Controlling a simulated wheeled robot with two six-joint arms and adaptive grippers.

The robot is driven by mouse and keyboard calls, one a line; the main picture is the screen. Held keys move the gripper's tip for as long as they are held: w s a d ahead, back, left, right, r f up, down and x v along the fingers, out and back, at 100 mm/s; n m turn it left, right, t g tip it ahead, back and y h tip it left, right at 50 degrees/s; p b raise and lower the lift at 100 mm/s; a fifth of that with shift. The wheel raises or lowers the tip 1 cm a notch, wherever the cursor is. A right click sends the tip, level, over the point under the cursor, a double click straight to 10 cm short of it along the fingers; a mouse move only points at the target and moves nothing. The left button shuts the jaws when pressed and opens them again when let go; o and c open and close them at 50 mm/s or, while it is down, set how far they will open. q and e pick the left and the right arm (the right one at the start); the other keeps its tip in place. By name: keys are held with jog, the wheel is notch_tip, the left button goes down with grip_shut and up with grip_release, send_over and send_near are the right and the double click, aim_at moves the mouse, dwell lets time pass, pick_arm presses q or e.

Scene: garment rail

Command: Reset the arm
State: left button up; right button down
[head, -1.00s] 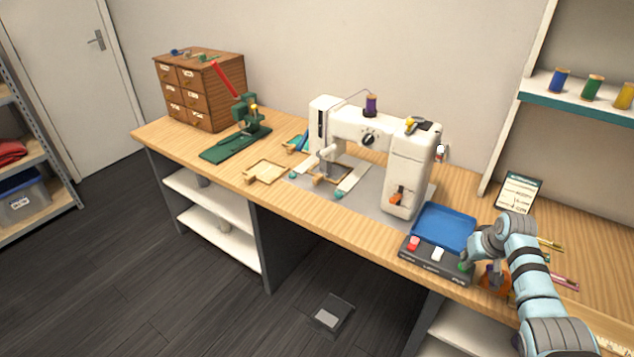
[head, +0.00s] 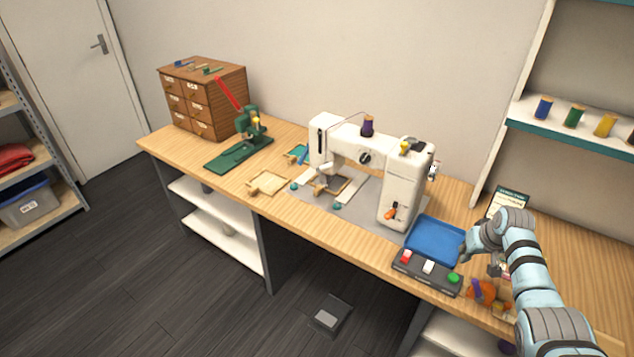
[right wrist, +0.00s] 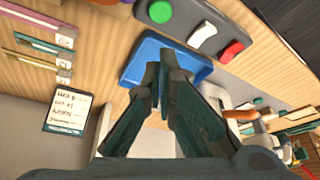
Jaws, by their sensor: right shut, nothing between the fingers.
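My right arm comes in from the lower right of the head view. My right gripper (head: 466,256) is over the right edge of the blue tray (head: 434,243). In the right wrist view the two dark fingers (right wrist: 161,78) come together at their tips, shut and empty, in front of the blue tray (right wrist: 195,62). The button panel (head: 427,274) lies in front of the tray, with red, white and green buttons; the gripper is clear of the green button (head: 453,278). My left gripper does not show.
A white sewing machine (head: 405,185) stands left of the tray. A small card (head: 508,203) stands behind my right arm. Orange and purple items (head: 483,291) lie right of the panel. A shelf (head: 560,137) with thread spools is at the back right.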

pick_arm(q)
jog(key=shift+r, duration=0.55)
pick_arm(e)
jog(key=shift+r, duration=0.45)
